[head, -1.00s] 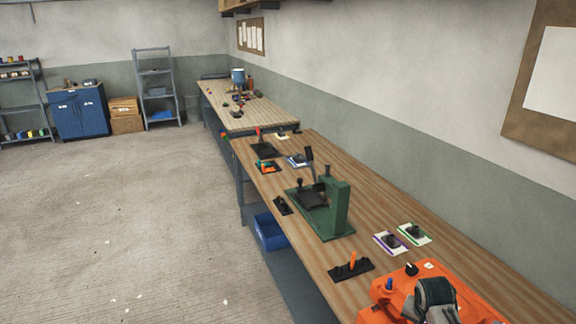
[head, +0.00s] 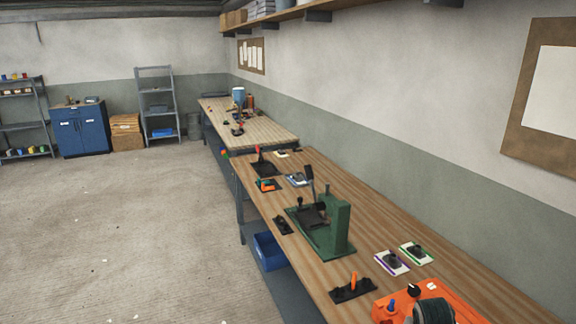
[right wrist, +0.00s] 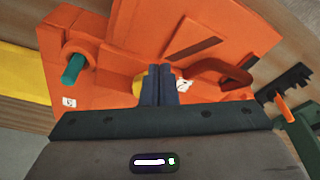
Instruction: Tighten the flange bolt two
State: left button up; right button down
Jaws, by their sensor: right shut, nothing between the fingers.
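The orange mould (head: 450,301) stands at the near end of the bench, cut off by the bottom of the head view. A blue bolt (head: 391,305) and a black knob (head: 414,289) stand up from it. I cannot tell which bolt is two. My left gripper is out of view.
A green press (head: 338,225) stands mid-bench. A black holder with an orange handle (head: 352,287) and two cards with black parts (head: 392,263) lie near the mould. A dark rounded shape (head: 433,312) covers part of the mould. The floor on the left is clear.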

notch_tip(320, 180, up, 6)
jog(key=shift+f, duration=0.1)
dwell(0.4)
jog(key=shift+s, duration=0.1)
